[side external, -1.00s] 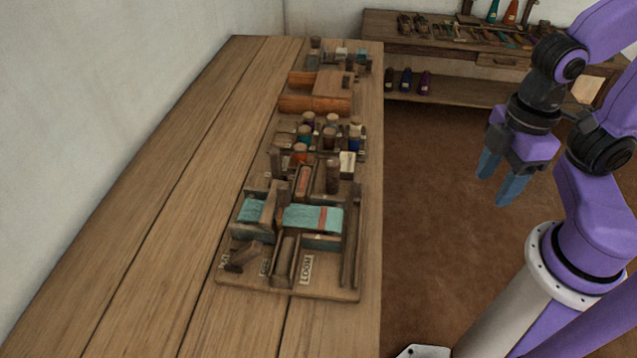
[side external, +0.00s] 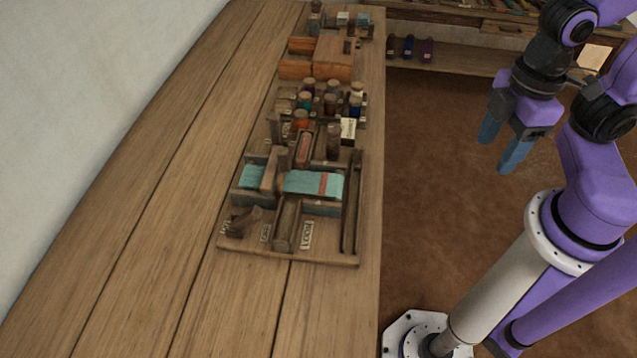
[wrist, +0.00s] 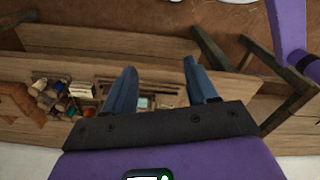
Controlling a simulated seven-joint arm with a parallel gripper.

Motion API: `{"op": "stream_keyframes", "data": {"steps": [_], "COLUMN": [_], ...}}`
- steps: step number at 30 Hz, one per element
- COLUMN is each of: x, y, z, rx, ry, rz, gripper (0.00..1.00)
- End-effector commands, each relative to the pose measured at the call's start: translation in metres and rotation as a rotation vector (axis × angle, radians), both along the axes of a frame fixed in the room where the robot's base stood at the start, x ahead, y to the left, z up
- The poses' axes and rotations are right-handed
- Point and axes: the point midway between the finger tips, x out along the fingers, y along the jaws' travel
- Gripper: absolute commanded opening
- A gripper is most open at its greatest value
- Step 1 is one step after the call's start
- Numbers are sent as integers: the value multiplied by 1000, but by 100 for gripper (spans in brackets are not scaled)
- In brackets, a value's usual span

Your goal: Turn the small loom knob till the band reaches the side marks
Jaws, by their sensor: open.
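The small loom (side external: 350,210) sits on a wooden board on the long table. A teal cloth (side external: 298,183) runs across it with a red band (side external: 322,185) near its right end. A wooden lever-like piece (side external: 243,222) lies at the board's front left; I cannot tell which part is the knob, and the side marks are too small to make out. My gripper (side external: 497,150) is open and empty, off to the right of the table and apart from the loom. In the wrist view its blue fingers (wrist: 159,68) are spread, with part of the teal cloth (wrist: 144,103) between them.
A LOOM label (side external: 307,235) stands at the board's front. Several spools or jars (side external: 330,103) and orange-brown wooden blocks (side external: 333,58) stand behind the loom. The table's left side (side external: 170,190) is clear. A shelf unit (side external: 455,60) stands at the back right.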

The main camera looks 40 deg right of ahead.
Motion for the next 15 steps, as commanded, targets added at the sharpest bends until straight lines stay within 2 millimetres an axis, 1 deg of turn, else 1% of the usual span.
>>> {"op": "stream_keyframes", "data": {"steps": [4,7,11,15], "x": [7,23,57,96], "y": [5,15,33,52], "z": [2,7,15,23], "rx": [-1,-3,-7,-12], "ry": [1,-1,0,1], "rz": [-2,-3,-5,-3], "gripper": [60,60,60,60]}}
